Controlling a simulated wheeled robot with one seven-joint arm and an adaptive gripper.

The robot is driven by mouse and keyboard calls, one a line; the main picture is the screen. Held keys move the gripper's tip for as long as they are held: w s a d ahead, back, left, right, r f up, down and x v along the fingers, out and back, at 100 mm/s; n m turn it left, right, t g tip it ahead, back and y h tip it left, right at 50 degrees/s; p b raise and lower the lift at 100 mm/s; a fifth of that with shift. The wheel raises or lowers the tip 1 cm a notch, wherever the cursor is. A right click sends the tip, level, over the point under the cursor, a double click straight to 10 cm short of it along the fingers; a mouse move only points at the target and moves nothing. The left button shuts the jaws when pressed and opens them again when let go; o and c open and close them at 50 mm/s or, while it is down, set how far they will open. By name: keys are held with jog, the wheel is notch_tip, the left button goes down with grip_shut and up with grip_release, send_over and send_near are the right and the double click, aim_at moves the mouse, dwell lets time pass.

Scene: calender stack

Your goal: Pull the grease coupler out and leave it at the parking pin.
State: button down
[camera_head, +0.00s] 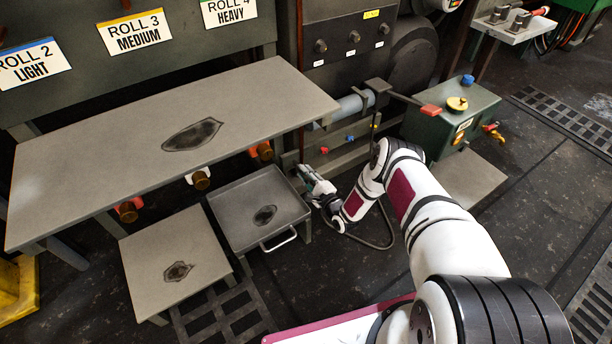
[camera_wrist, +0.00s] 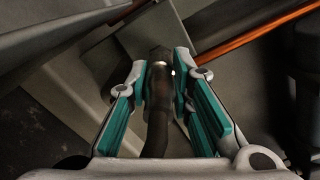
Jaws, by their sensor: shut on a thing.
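My gripper (camera_head: 306,174) is low beside the right end of the long grey table, in front of the machine's lower frame. In the wrist view its teal-padded fingers (camera_wrist: 160,72) are shut on the grease coupler (camera_wrist: 158,88), a dark cylindrical piece with a bright spot near its tip. A dark hose (camera_wrist: 155,135) runs from it back towards the palm. In the head view the coupler is hidden by my gripper, and the hose (camera_head: 388,238) loops near the floor. I cannot tell whether the coupler is still seated on a fitting. I cannot identify the parking pin.
The long grey table (camera_head: 250,95) overhangs on the left, with a tray with a handle (camera_head: 235,190) below it. An orange rod (camera_wrist: 250,40) passes close in the wrist view.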

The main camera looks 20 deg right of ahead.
aim_at(311, 181)
jog(key=shift+w+a, duration=0.15)
jog(key=shift+w, duration=0.35)
jog(key=c, duration=1)
grip_release()
jog(key=shift+o, duration=0.2)
jog(key=shift+s, duration=0.15)
jog(key=p+v, duration=0.1)
jog(key=v, duration=0.5)
jog(key=shift+s+p, duration=0.35)
jog(key=shift+s, duration=0.05)
